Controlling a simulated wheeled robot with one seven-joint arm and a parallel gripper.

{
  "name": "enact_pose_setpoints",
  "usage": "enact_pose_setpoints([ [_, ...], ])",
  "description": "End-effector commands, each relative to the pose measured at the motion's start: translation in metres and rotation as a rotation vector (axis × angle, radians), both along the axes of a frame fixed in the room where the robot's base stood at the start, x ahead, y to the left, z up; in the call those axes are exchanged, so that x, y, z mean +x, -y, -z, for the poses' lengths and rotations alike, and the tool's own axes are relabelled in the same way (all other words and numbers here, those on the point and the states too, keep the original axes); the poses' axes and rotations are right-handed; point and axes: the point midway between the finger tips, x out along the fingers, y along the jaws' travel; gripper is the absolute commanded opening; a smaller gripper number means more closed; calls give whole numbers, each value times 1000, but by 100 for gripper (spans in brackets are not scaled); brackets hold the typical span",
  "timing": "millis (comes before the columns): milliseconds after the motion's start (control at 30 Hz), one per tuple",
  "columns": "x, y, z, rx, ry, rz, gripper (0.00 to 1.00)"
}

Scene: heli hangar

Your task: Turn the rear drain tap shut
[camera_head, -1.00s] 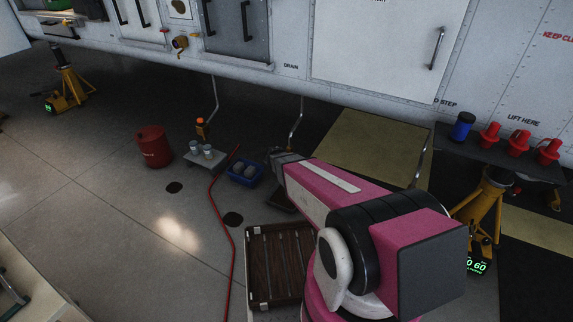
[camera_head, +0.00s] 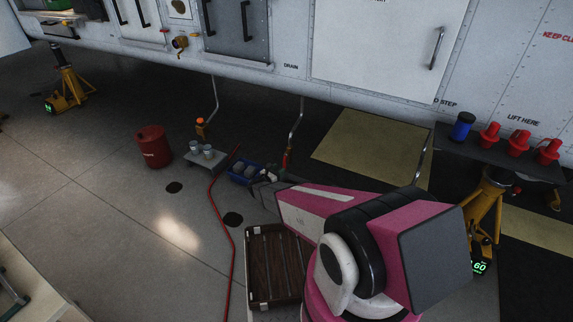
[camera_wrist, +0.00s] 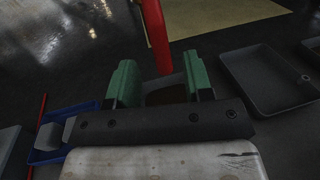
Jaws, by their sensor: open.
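Two drain pipes hang under the white fuselage in the head view. The left pipe ends in a tap with an orange top (camera_head: 200,122). The right pipe (camera_head: 296,125), below the DRAIN lettering, ends in a red piece (camera_head: 287,159). I cannot tell which tap is the rear one. My gripper (camera_head: 268,177) is low, just left of and below the red piece. In the wrist view my gripper (camera_wrist: 161,80) has its green fingers apart, with a red upright bar (camera_wrist: 156,38) beyond and between them. Contact cannot be told. A brownish shape between the fingers is too dark to name.
A blue bin (camera_head: 243,173) and a grey tray with cups (camera_head: 205,157) stand left of my gripper. A red hose (camera_head: 213,195) runs along the floor. A dark tray (camera_wrist: 265,80) lies to the right in the wrist view. A red drum (camera_head: 153,146) stands farther left.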

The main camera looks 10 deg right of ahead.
Motion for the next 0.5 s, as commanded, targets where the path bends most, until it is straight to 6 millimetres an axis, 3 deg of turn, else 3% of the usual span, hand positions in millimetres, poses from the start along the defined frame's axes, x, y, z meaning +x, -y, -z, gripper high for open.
enact_pose_setpoints([
  [233, 31, 33, 1, 1, 1, 2, 47],
  [500, 46, 51, 1, 3, 0, 1, 47],
])
